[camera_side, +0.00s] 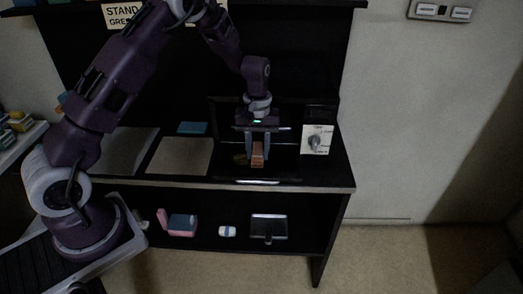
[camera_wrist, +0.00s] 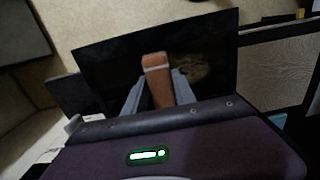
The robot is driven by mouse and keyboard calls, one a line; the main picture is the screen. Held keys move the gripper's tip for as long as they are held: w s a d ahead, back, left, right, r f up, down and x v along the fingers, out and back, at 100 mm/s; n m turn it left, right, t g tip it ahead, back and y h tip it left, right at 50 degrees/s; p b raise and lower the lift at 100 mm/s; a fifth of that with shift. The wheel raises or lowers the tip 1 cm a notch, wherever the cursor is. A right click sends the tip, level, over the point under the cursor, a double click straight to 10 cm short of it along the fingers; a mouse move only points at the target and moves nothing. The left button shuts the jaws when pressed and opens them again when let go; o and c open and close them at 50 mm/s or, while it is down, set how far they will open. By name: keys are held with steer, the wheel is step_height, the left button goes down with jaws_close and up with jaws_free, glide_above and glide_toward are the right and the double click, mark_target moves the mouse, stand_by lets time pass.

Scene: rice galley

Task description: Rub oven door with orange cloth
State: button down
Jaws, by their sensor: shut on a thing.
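The orange cloth (camera_side: 258,154) looks like a narrow brown-orange strip with a pale band, seen between my fingers. My gripper (camera_side: 258,148) points down and is shut on it. In the wrist view the cloth (camera_wrist: 156,82) sticks out past the fingertips (camera_wrist: 158,78), over a dark glossy panel. This panel appears to be the oven door (camera_wrist: 105,55), lowered roughly flat; its pale front edge or handle (camera_side: 258,181) shows in the side view. A dull brownish patch (camera_wrist: 200,70) lies on the panel right of the cloth. I cannot tell whether the cloth touches the door.
A white knob panel (camera_side: 317,140) is at the oven's right. Left of the oven lie a pale board (camera_side: 180,156) and a blue block (camera_side: 193,128). The lower shelf holds a pink-and-blue item (camera_side: 178,224), a small white item (camera_side: 227,231) and a dark tray (camera_side: 268,218).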

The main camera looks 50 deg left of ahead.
mark_target(237, 159)
steer(key=shift+s, duration=0.1)
steer(key=shift+s+a+r, duration=0.1)
steer(key=shift+s+a, duration=0.85)
steer(key=shift+a, duration=0.15)
steer(key=shift+s, duration=0.1)
steer(key=shift+s+a, duration=1)
steer(key=shift+a, duration=0.05)
steer(key=shift+w+d, duration=1.1)
